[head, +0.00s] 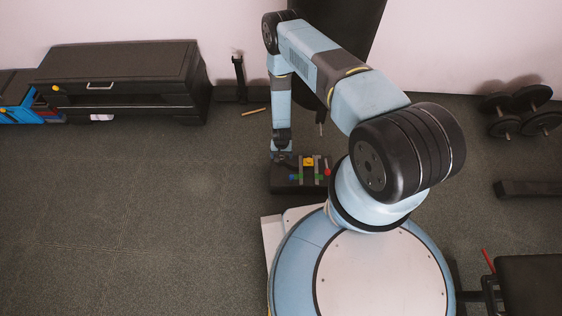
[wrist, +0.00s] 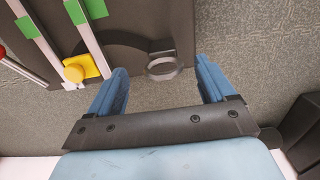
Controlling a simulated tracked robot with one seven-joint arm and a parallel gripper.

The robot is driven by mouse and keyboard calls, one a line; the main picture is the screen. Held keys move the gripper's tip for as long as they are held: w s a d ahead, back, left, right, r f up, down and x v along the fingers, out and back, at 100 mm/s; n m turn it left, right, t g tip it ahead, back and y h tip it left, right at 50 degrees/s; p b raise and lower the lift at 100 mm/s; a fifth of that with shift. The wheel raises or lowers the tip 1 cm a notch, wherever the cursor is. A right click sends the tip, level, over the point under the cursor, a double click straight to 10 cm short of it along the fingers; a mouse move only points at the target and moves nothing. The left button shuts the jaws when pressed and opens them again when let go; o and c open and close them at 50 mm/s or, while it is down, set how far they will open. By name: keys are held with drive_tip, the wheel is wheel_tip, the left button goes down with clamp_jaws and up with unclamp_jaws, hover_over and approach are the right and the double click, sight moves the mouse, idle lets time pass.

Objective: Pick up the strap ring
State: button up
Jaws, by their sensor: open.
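The strap ring (wrist: 165,78) is a small grey ring at the edge of a dark box, in the wrist view. A short dark strap (wrist: 163,46) runs from it onto the box. My gripper (wrist: 161,66) is open, with one blue finger left of the ring and one right of it in the picture. Neither finger appears to touch it, and I cannot tell the depth gap. In the head view my gripper (head: 281,156) is over the left part of the dark box (head: 288,187); the ring cannot be made out there.
On the box are pale rails with green blocks (wrist: 75,11), a yellow knob (wrist: 74,73) and a red knob (head: 327,172). A black cabinet (head: 125,65) stands at the back left. Dumbbells (head: 522,108) lie at the right. The floor to the left is clear.

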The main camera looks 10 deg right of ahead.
drive_tip(key=shift+a+f, duration=0.2)
drive_tip(key=shift+f, duration=2.85)
drive_tip(key=shift+c, duration=0.2)
drive_tip(key=c, duration=1.1)
drive_tip(key=shift+r, duration=0.1)
